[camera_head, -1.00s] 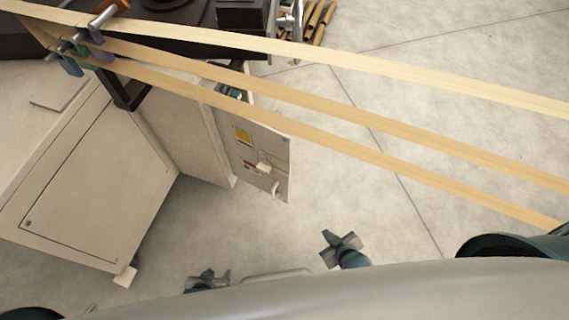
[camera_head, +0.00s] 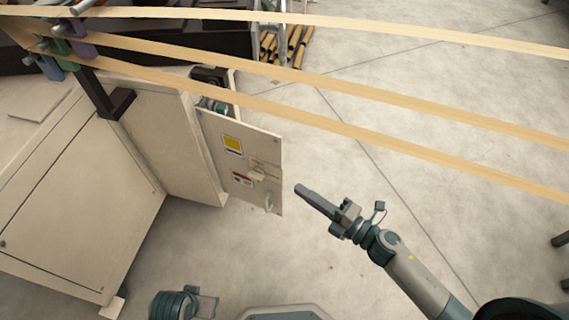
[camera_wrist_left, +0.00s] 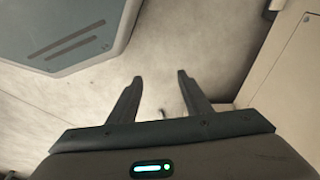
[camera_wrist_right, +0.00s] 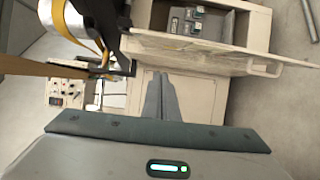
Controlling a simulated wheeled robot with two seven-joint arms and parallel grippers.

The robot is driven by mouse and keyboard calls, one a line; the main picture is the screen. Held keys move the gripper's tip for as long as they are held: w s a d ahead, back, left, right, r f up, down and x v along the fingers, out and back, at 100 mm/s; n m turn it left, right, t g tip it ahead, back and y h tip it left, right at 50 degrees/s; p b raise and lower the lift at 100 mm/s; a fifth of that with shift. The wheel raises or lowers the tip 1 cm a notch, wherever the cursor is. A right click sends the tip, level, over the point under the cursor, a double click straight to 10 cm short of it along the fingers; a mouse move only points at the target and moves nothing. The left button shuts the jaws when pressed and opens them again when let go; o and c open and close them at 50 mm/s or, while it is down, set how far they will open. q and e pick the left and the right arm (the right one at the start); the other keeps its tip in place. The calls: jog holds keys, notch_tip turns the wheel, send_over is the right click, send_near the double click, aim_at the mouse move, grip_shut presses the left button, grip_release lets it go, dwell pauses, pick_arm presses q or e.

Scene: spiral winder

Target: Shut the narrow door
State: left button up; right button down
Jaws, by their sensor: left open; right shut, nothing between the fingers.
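The narrow door (camera_head: 239,145) is a pale panel with a yellow label and a small handle (camera_head: 268,204). It stands open, swung out from the cream cabinet. In the right wrist view the door (camera_wrist_right: 225,52) shows nearly edge-on, with the open compartment (camera_wrist_right: 198,22) behind it. My right gripper (camera_head: 299,190) is shut and empty, just right of the door's free edge in the head view; its fingers (camera_wrist_right: 158,76) also show in the right wrist view. My left gripper (camera_wrist_left: 160,75) is open and empty over the floor; in the head view it is low, well below the cabinet.
The cream cabinet (camera_head: 180,150) has a wide closed panel (camera_head: 80,205) on its left. Brown rods (camera_head: 285,45) lie behind. The floor to the right is mostly clear.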

pick_arm(q)
jog(key=p+x, duration=0.1)
jog(key=x, duration=0.2)
jog(key=shift+a, duration=0.1)
pick_arm(e)
jog(key=w+a, duration=0.5)
jog(key=w, duration=0.5)
jog(key=shift+w+a, duration=0.15)
jog(key=shift+a, duration=0.05)
pick_arm(q)
jog(key=shift+s, duration=0.15)
